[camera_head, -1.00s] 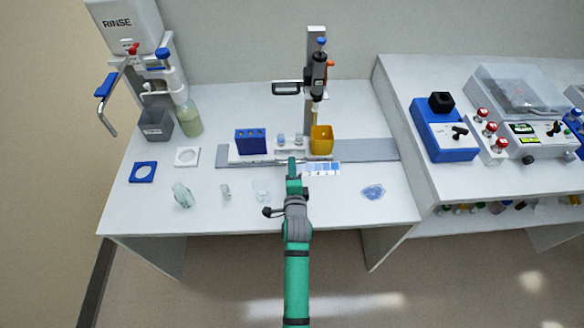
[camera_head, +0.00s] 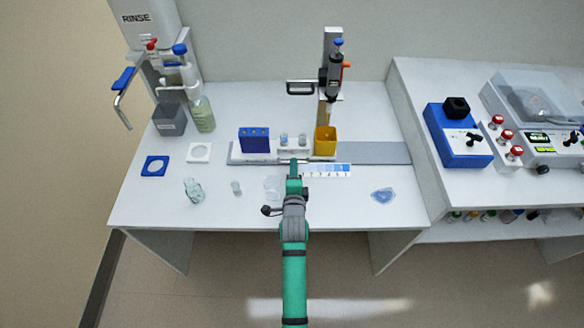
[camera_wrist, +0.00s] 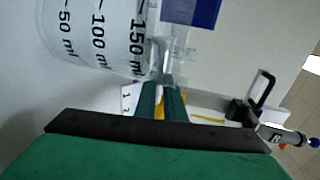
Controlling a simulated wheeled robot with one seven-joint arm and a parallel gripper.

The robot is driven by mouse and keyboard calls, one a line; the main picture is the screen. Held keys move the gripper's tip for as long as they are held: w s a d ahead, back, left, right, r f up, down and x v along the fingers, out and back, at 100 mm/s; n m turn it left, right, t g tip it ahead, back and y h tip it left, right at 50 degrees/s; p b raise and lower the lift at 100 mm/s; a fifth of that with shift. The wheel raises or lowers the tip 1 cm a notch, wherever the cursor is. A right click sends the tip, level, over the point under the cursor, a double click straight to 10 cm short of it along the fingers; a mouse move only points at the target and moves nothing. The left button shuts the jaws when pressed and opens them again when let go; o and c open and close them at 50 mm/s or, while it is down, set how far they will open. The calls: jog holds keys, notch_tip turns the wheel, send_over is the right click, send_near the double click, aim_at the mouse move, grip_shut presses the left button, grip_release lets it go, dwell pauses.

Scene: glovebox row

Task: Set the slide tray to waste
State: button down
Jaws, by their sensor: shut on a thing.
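The slide tray (camera_head: 268,157) is a long white carriage on a grey rail (camera_head: 375,153) on the left bench. The tray stands at the left end of the rail. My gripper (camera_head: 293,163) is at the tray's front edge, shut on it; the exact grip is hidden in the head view. In the wrist view my fingers (camera_wrist: 162,100) are close together around a small pale part.
A numbered scale strip (camera_head: 328,170) lies right of my gripper. A clear beaker (camera_wrist: 95,35) looms close in the wrist view. Small glassware (camera_head: 193,190) stands front left, and a blue clear piece (camera_head: 383,195) lies front right. The rail's right half is bare.

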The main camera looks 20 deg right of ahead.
jog(key=c, duration=1.8)
grip_release()
jog(key=shift+w+a, duration=0.1)
jog(key=shift+a, duration=0.25)
jog(key=shift+c, duration=0.2)
jog(key=shift+d, duration=0.1)
jog(key=v, duration=1.1)
jog(key=shift+d, duration=0.1)
jog(key=s+a+f+n+y, duration=0.1)
jog(key=s+a+f+n, duration=0.2)
jog(key=s+a+n, duration=0.35)
jog(key=s+a+r+n+y, duration=0.1)
jog(key=s+a+r+n, duration=0.1)
jog(key=s+n, duration=0.3)
jog(key=s+a+r+n+y, duration=0.2)
jog(key=s+a+n, duration=0.3)
jog(key=s, duration=0.7)
jog(key=s+a+r+n+y, duration=0.1)
jog(key=s+a+r+n, duration=0.2)
jog(key=s, duration=0.6)
jog(key=a+n, duration=0.1)
jog(key=n, duration=0.1)
jog(key=shift+r+n+t+y, duration=0.2)
jog(key=shift+n+t+y, duration=0.1)
jog(key=shift+n+t, duration=0.1)
